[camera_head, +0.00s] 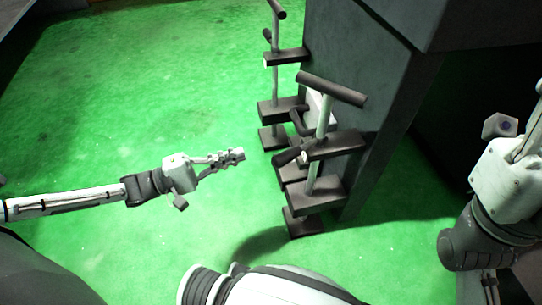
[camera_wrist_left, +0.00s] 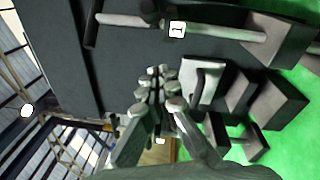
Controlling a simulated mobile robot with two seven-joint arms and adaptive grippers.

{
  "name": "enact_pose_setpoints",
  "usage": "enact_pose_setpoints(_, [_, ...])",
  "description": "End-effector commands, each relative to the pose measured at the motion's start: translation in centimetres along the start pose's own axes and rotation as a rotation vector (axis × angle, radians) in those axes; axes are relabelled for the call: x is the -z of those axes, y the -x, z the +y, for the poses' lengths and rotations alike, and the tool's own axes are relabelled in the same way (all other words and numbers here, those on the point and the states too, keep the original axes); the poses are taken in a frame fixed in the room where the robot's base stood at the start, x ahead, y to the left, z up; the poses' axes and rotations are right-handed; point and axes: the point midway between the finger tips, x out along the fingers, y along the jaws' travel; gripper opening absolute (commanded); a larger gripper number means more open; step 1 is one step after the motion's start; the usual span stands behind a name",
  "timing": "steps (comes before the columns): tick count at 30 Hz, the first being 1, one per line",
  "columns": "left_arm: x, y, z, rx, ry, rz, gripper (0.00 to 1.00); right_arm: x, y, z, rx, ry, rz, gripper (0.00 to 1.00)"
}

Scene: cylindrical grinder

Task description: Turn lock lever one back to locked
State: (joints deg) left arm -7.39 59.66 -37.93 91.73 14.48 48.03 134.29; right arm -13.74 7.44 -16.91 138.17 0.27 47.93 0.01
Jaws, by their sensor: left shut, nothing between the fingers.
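A tag marked 1 (camera_wrist_left: 177,29) sits on a pale rod with a dark crossbar at its left end in the left wrist view. In the head view the nearer pale rod (camera_head: 323,118) stands upright with a dark T-handle (camera_head: 332,88) on top and passes through dark brackets (camera_head: 318,193). Short dark-gripped levers (camera_head: 287,157) stick out to the left beside it. I cannot tell which of these is lever one. My left gripper (camera_head: 241,154) is shut and empty, left of the levers and apart from them; its fingers also show in the left wrist view (camera_wrist_left: 156,84). My right gripper is cut off at the right edge.
A dark grey machine housing (camera_head: 352,50) stands behind the levers. A second rod (camera_head: 275,45) with brackets stands farther back. A white block (camera_wrist_left: 203,82) with a dark handle shows in the left wrist view. Green floor (camera_head: 150,70) is open to the left.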

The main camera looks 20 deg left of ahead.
Motion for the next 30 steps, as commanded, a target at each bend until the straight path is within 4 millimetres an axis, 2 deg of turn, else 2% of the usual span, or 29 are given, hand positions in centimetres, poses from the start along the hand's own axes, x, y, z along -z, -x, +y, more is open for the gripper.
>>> enact_pose_setpoints(3, [0.0,-2.9,-0.1,-0.006,-0.002,-0.002,0.00,-0.1,0.2,-0.1,0.014,0.003,0.011,0.40])
enact_pose_setpoints(9, [0.0,-7.0,-0.1,-0.005,-0.003,-0.002,0.00,-0.3,0.1,-0.2,0.037,0.008,0.025,0.40])
enact_pose_setpoints(12, [-1.9,-7.0,-0.2,0.000,0.002,-0.001,0.00,-0.3,-0.1,-0.2,0.039,0.008,0.024,0.40])
enact_pose_setpoints(18, [-3.6,-7.4,-0.1,0.000,0.000,0.001,0.00,-0.4,0.0,-0.2,0.039,0.009,0.021,0.40])
enact_pose_setpoints(30, [-3.9,-7.5,0.0,0.000,-0.002,0.001,0.00,-0.4,-0.2,-0.2,0.044,0.010,0.026,0.40])
